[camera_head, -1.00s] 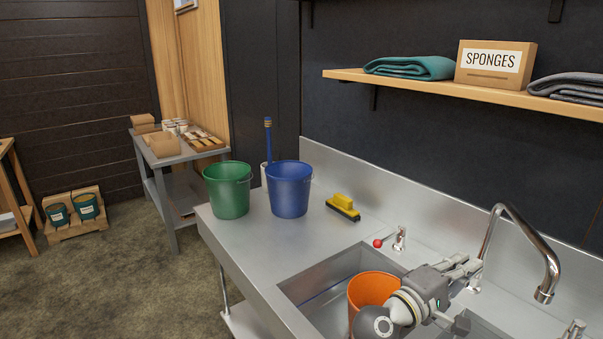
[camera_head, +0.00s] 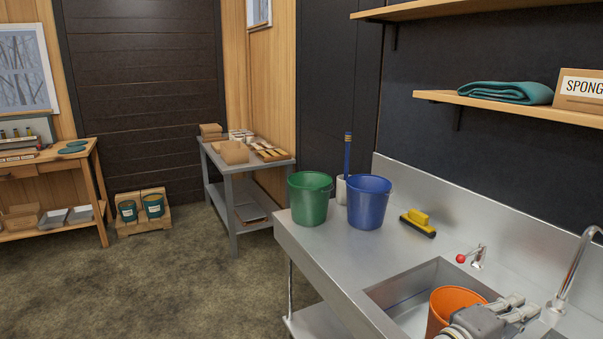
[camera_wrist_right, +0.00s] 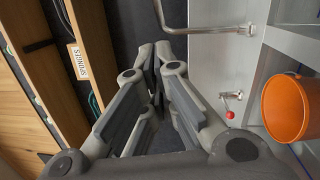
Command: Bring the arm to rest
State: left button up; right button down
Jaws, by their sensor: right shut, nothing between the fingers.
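My right gripper (camera_head: 517,310) is at the lower right of the head view, over the sink area beside the orange bucket (camera_head: 447,308). It is shut and empty; its fingers meet in the wrist view (camera_wrist_right: 160,72). The orange bucket stands in the sink basin and also shows at the right of the wrist view (camera_wrist_right: 287,108). My gripper and the frame's edge hide part of it in the head view. My left gripper is not in view.
A red-tipped tap (camera_head: 472,255) and a curved faucet (camera_head: 577,262) rise behind the sink. A shelf (camera_head: 500,105) is above.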

jog(key=s+a+f+m+y, duration=0.15)
jog(key=s+f+y, duration=0.3)
jog(key=f, duration=0.55)
jog(key=s+a+f+m+y, duration=0.15)
jog(key=s+f+y, duration=0.3)
jog(key=f, duration=0.55)
jog(key=s+a+f+g+y, duration=0.2)
jog(key=s+a+f+y, duration=0.25)
jog(key=s+a, duration=0.25)
jog(key=s+a+f+g+y, duration=0.1)
jog(key=s+a+f+y, duration=0.2)
jog(key=s+a+y, duration=0.35)
jog(key=s+f+g+h, duration=0.2)
jog(key=s+f, duration=0.1)
jog(key=f, duration=2.5)
jog(key=s+d+f, duration=0.2)
jog(key=s+f, duration=1.2)
jog(key=s, duration=0.2)
jog(key=shift+s+d+f+g, duration=0.2)
jog(key=shift+s+f+g, duration=0.1)
jog(key=shift+g, duration=0.1)
